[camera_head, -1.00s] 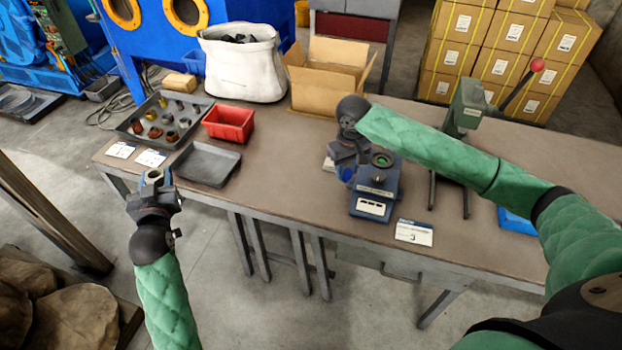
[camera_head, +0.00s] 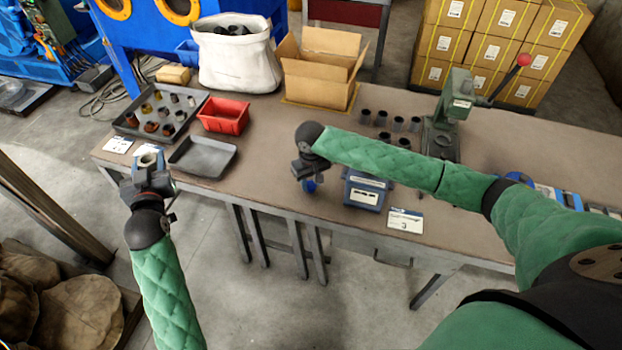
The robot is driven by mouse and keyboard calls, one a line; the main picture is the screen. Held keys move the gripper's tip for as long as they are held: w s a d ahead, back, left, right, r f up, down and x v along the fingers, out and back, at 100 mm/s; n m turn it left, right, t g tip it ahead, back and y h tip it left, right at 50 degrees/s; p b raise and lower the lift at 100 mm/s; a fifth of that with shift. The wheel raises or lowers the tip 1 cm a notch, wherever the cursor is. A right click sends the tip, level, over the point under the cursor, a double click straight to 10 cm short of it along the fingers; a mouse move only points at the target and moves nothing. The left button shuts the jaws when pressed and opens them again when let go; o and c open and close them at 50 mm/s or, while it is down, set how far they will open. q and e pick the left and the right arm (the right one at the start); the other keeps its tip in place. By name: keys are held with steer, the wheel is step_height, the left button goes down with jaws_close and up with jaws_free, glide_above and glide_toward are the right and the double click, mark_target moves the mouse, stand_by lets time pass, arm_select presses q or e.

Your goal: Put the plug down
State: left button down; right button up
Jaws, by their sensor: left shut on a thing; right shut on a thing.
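My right gripper (camera_head: 307,174) is shut on a small blue piece (camera_head: 310,186), probably the plug. Most of the piece is hidden by the fingers, and it is just above or at the table (camera_head: 260,150); I cannot tell if it touches. It is left of the blue device (camera_head: 366,191) with a white label, which my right arm partly covers. My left gripper (camera_head: 149,174) is shut on a grey ring-shaped part (camera_head: 148,159) in front of the table's left edge.
A grey empty tray (camera_head: 203,157), a red bin (camera_head: 223,116) and a tray of small fittings (camera_head: 126,122) are at the left. Several dark cups (camera_head: 398,123) and a green press (camera_head: 451,110) stand behind my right arm. A cardboard box (camera_head: 322,70) is at the back.

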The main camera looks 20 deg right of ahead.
mark_target(311, 184)
steer(key=shift+f, duration=0.2)
steer(key=o, duration=1)
steer(key=shift+r+b, duration=0.35)
steer(key=shift+r, duration=0.2)
steer(key=shift+r+b, duration=1.65)
steer(key=shift+r, duration=3.95)
